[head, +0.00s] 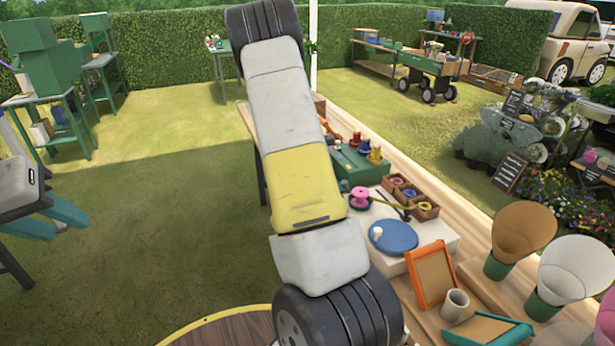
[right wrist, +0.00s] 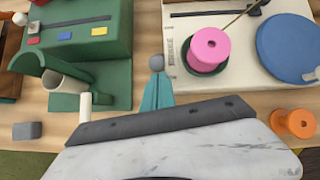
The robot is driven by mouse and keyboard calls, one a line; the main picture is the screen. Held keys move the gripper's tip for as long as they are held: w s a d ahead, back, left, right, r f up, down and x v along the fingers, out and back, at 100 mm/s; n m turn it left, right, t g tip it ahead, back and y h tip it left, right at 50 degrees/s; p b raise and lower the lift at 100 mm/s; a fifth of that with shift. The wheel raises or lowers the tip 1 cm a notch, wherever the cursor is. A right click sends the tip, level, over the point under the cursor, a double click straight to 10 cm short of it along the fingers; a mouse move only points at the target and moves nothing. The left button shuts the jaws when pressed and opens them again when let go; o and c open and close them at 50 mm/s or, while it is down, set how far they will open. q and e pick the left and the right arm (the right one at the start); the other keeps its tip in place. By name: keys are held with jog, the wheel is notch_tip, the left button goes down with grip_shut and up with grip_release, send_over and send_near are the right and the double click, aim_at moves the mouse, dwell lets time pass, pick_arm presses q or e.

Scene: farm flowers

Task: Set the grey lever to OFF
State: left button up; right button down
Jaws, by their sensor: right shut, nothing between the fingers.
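That gripper's teal fingers are shut together and hold nothing. I cannot tell whether they touch the knob. In the head view my right arm covers this spot. My left gripper (head: 62,230) is open and empty at the left, over the grass and away from the bench.
A green box (right wrist: 80,45) with a dark slot and coloured labels stands left of the knob. A pink spool (right wrist: 210,48) and a blue disc (right wrist: 290,45) are to the right. An orange spool (right wrist: 293,123) and a grey block (right wrist: 27,130) lie nearer. Paper cones (head: 523,233) stand at the bench's right.

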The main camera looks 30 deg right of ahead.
jog(key=shift+s+d+r+y, duration=0.15)
jog(key=shift+d+r+y, duration=0.55)
jog(key=shift+d+y, duration=0.35)
jog(key=shift+s+d+r+t+y, duration=0.15)
jog(key=shift+d+r+y, duration=0.1)
jog(key=shift+d+y, duration=0.3)
jog(key=shift+w+d+r+t+y, duration=0.1)
jog(key=shift+d+r+t+y, duration=0.1)
jog(key=shift+d+y, duration=0.3)
jog(key=d+y, duration=0.2)
jog(key=shift+s+r+y, duration=0.15)
jog(key=shift+r+y, duration=0.1)
jog(key=shift+y, duration=0.15)
jog(key=shift+d+y, duration=0.9)
jog(key=shift+y, duration=0.2)
jog(key=shift+s+d+r, duration=0.1)
jog(key=shift+r, duration=0.75)
